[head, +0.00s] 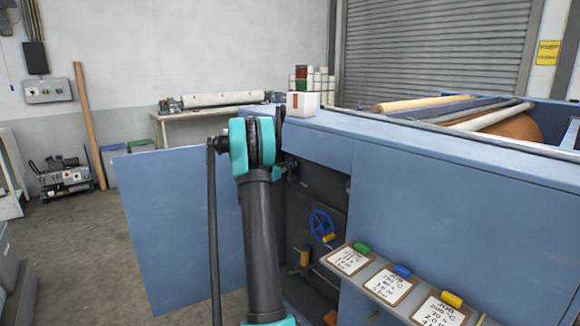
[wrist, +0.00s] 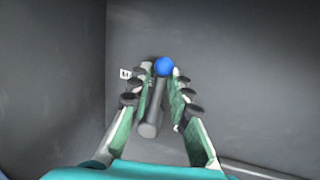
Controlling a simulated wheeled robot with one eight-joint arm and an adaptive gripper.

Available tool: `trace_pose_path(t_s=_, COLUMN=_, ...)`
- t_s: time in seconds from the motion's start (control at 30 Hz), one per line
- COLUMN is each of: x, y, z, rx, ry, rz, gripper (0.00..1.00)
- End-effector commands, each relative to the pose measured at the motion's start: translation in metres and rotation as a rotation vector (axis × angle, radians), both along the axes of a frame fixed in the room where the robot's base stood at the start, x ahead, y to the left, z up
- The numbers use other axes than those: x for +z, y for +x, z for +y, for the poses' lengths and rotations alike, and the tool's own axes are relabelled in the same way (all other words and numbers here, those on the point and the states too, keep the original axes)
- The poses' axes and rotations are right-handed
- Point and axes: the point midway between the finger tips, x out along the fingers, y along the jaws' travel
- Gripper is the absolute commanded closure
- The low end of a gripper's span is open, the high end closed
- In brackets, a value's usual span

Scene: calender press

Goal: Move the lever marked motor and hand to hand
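The lever is a dark grey rod (wrist: 155,103) with a blue ball knob (wrist: 164,66) at its far end and a rounded grey end nearer the camera. It lies between the two fingers of my gripper (wrist: 162,75), slightly tilted in the wrist view. The fingers are part-way apart, with a narrow gap showing between the rod and the right finger; a firm grip does not show. A small white label (wrist: 125,73) with dark marking sits left of the left fingertip, too small to read. In the head view my arm hides the gripper and lever.
Dark grey walls (wrist: 60,80) close in around my gripper. In the head view, a blue door (head: 180,230) stands open left of the press cabinet (head: 450,210). A blue handwheel (head: 321,224) is inside the opening. A shelf with cards (head: 390,284) juts out at the right.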

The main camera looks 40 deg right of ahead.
Motion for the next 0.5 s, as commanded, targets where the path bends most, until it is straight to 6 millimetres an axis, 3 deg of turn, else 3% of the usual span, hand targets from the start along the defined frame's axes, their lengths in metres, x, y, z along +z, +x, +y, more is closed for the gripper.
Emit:
trace_pose_path(t_s=0.33, x=0.0001, y=0.0013, z=-0.0034, rx=0.001, ry=0.000, rz=0.000, gripper=0.81)
trace_pose_path(t_s=0.5, x=0.0001, y=0.0012, z=-0.0033, rx=0.001, ry=0.000, rz=0.000, gripper=1.00)
